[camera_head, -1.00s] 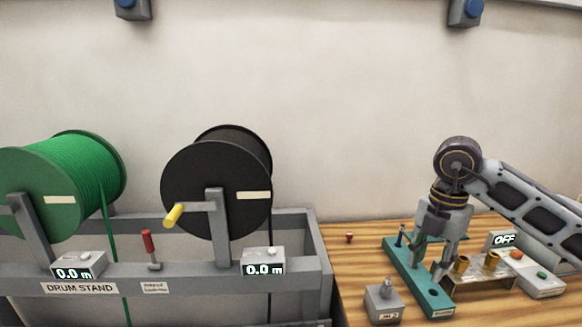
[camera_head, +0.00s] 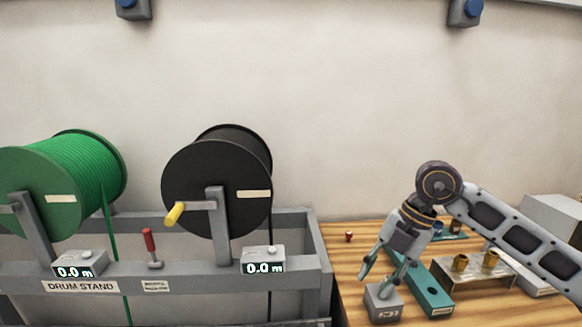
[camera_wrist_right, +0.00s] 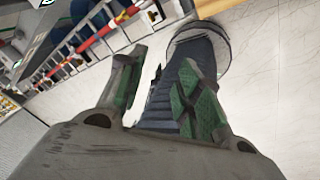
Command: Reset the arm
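My right gripper (camera_head: 374,283) comes in from the right in the head view, tilted down and to the left. Its fingers are spread, one on the left and one by the top of a small grey labelled box (camera_head: 385,308). I cannot tell whether it touches the box. In the right wrist view the gripper (camera_wrist_right: 158,88) has two green-padded fingers well apart, with nothing held between them. My left gripper is not in view.
A teal base plate (camera_head: 432,292) lies under and beside my right gripper. A metal bracket with brass cups (camera_head: 475,278) stands to its right. A small red piece (camera_head: 349,237) lies on the wooden bench (camera_head: 350,262). The drum stand (camera_head: 190,280) holds green and black drums.

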